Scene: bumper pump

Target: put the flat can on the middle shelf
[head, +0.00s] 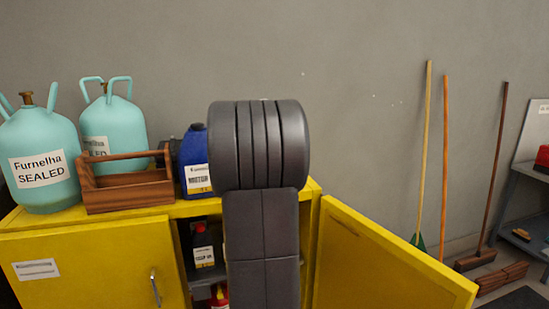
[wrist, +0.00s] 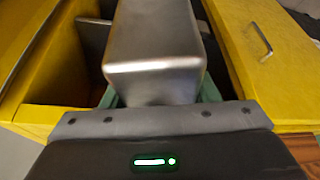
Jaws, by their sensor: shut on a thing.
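In the wrist view a plain silver metal can (wrist: 155,45) with flat sides sits between the green fingers of my gripper (wrist: 160,98), which is shut on it. The can is in front of the opening of the yellow cabinet (head: 95,262). In the head view my arm covers the gripper, the can and much of the opening. A grey shelf (head: 208,275) shows in the gap left of my arm, with a dark bottle (head: 203,248) on it. I cannot tell how far the can is from any shelf.
The cabinet's right door (head: 385,262) stands open; its left door is shut, with a metal handle (head: 155,288). A red container (head: 219,297) shows below the bottle. Teal gas cylinders (head: 42,150), a wooden toolbox (head: 127,188) and a blue jug (head: 194,160) stand on top.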

